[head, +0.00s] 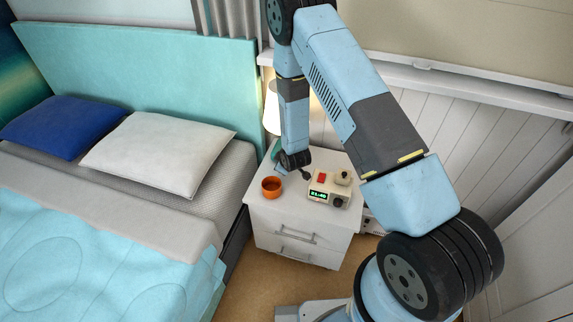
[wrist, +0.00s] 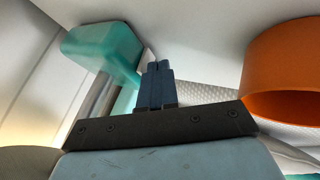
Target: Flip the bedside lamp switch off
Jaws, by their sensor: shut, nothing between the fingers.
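The bedside lamp shows a lit white shade (head: 271,108) behind my arm in the head view. In the wrist view its teal base (wrist: 103,45) and metal post (wrist: 97,97) stand just left of my fingers. I cannot tell which part is the lamp switch.
An orange cup (head: 271,188) stands left of my gripper, and its wall fills the right of the wrist view (wrist: 285,75). The white nightstand (head: 273,219) has bare room at its front. The bed (head: 110,225) is close on the left; a panelled wall is behind.

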